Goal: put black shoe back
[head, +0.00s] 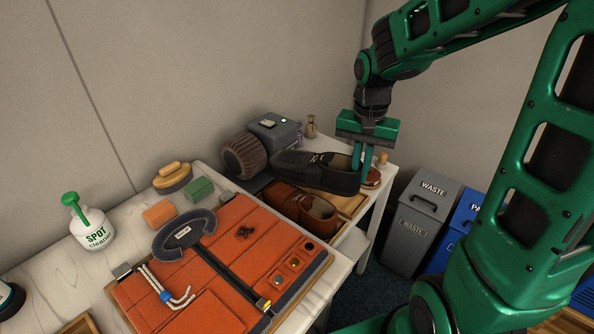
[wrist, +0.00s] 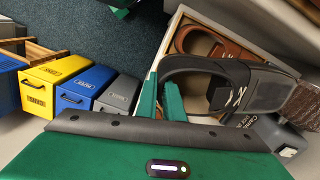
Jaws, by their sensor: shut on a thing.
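The black shoe (head: 325,171) is in my gripper (head: 362,160), above the back right part of the table. My fingers are shut on the shoe's collar at its right end, and its toe points left. In the wrist view the black shoe (wrist: 215,82) shows beside my green fingers (wrist: 162,100). A brown shoe (head: 303,206) lies below it in a wooden tray (head: 350,205); the brown shoe also shows in the wrist view (wrist: 205,42). Whether the black shoe touches the brown shoe or tray, I cannot tell.
A shoe-polishing machine (head: 275,135) with a brown brush roller (head: 243,156) stands behind the shoes. A small bottle (head: 311,126) and a round tin (head: 372,178) are near. An orange leather piece (head: 225,255) lies in front. Waste bins (head: 424,222) stand right of the table.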

